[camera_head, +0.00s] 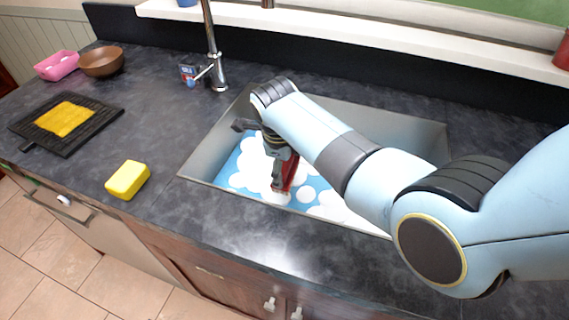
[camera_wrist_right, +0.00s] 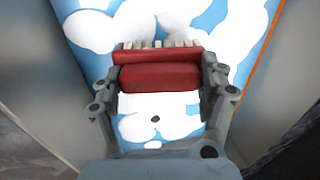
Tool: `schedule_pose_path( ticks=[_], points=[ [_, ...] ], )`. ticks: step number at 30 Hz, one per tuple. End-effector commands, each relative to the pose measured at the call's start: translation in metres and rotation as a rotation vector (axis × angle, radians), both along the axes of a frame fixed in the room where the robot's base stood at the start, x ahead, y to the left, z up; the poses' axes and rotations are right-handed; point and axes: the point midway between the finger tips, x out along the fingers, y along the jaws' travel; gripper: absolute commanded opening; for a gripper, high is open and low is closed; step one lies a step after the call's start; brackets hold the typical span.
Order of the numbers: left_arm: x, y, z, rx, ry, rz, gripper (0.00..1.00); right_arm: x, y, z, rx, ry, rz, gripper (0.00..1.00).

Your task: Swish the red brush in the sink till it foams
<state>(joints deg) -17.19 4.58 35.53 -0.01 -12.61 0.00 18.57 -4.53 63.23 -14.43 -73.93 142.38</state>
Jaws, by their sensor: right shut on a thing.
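The red brush (camera_head: 289,172) is in my right gripper (camera_head: 281,180), which reaches down inside the sink. In the right wrist view the red brush (camera_wrist_right: 160,76) lies crosswise between the two fingers of my right gripper (camera_wrist_right: 160,88), with pale bristles along its far edge. The sink (camera_head: 208,150) has grey walls. White foam (camera_head: 326,205) in rounded patches lies over blue water (camera_head: 303,190) in it, and the foam (camera_wrist_right: 150,125) also shows around the brush in the wrist view. My arm hides the sink's right part. My left gripper is not seen.
A tall faucet (camera_head: 213,55) stands behind the sink. A yellow sponge (camera_head: 127,179) lies on the dark counter (camera_head: 160,120) to the left. Farther left are a black tray (camera_head: 92,127) with a yellow cloth, a brown bowl (camera_head: 101,62) and a pink container (camera_head: 57,66).

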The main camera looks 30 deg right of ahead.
Motion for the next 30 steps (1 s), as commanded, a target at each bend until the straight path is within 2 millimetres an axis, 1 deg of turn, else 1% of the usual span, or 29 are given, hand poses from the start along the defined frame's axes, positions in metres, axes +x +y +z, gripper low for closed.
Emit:
schedule_pose_path(
  ticks=[1, 8, 15, 20, 30],
  points=[
    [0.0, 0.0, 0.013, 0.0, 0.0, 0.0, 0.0, 0.0, 0.0, 0.013, 0.0, 0.0, 0.0, 0.5],
    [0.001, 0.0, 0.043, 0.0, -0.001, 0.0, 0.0, 0.0, 0.0, 0.043, 0.0, 0.0, 0.0, 0.5],
    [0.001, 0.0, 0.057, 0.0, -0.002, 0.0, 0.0, 0.0, 0.0, 0.072, 0.001, -0.002, 0.0, 0.5],
    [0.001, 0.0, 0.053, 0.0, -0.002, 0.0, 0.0, 0.001, 0.0, 0.09, 0.0, -0.003, -0.001, 0.5],
    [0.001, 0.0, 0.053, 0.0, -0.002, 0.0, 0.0, 0.001, 0.0, 0.135, 0.001, -0.002, -0.001, 0.5]
  ],
)
